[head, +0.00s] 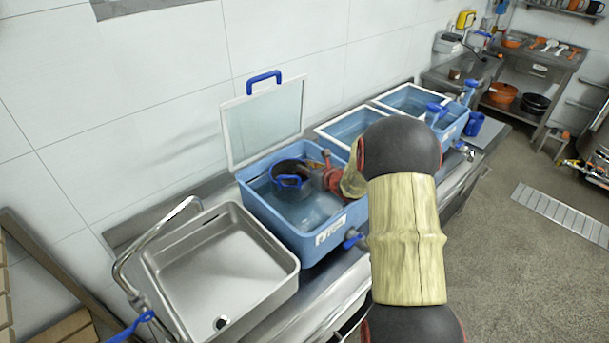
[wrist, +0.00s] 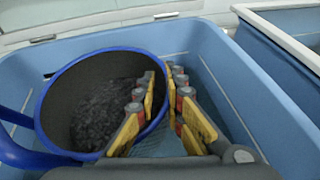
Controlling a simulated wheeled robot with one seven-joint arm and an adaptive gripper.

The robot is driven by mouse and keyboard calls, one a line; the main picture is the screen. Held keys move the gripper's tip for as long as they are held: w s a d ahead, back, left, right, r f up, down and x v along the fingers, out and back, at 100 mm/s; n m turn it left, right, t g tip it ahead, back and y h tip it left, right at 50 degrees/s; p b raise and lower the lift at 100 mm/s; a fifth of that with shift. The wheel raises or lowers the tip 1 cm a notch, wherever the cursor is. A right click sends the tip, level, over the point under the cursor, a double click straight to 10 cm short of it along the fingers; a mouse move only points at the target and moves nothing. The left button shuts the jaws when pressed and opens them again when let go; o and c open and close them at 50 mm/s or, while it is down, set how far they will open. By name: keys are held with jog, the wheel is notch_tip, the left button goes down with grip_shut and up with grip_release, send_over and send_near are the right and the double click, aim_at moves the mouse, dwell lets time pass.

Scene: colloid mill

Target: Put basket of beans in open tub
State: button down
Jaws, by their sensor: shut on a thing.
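The basket of beans (head: 291,172) is a round dark basket with a blue rim and blue handles. It is inside the open blue tub (head: 330,235), toward the back. In the wrist view the basket (wrist: 85,100) is upright with dark beans in it, within the walls of the tub (wrist: 250,85). My gripper (head: 326,165) is over the tub at the basket's right side. In the wrist view my gripper (wrist: 163,85) is shut on the basket's right rim, one finger inside and one outside. Whether the basket's bottom touches the tub floor is hidden.
The tub's clear lid (head: 265,122) stands raised against the wall. A steel sink (head: 215,265) with a faucet is to the left. More blue tubs with white-framed lids (head: 350,125) are to the right. My arm hides part of the counter.

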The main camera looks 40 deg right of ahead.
aim_at(302, 173)
notch_tip(302, 173, down, 2)
jog(key=shift+f, duration=0.1)
jog(key=shift+f+b, duration=0.3)
jog(key=shift+b, duration=0.25)
jog(key=shift+f+b, duration=0.25)
jog(key=shift+b, duration=0.1)
jog(key=c, duration=1.9)
grip_release()
jog(key=shift+f, duration=0.1)
